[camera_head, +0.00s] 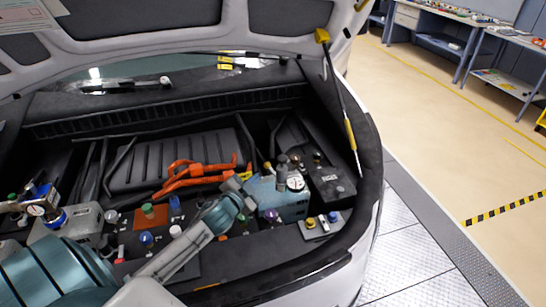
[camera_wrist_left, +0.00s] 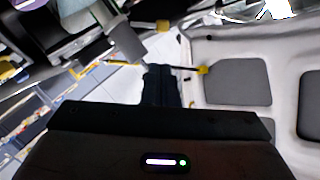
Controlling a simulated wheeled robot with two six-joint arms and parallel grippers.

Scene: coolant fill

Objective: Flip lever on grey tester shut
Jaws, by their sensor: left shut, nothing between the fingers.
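The grey tester appears to be the grey box (camera_head: 82,222) at the left of the engine bay, with a round gauge (camera_head: 37,210) and blue fittings beside it. I cannot make out its lever or the lever's position. My left arm comes in from the lower left, and my left gripper (camera_head: 237,183) is right of the grey box, in front of the teal box. The gripper is shut and empty. My right gripper is not in view.
A teal box (camera_head: 284,203) with a white gauge (camera_head: 295,182) stands at the right of the bay. Orange cables (camera_head: 190,177) lie behind my left wrist. Several coloured caps dot the bay. A hood strut (camera_head: 343,108) rises at the right. Workbenches stand far off beyond clear floor.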

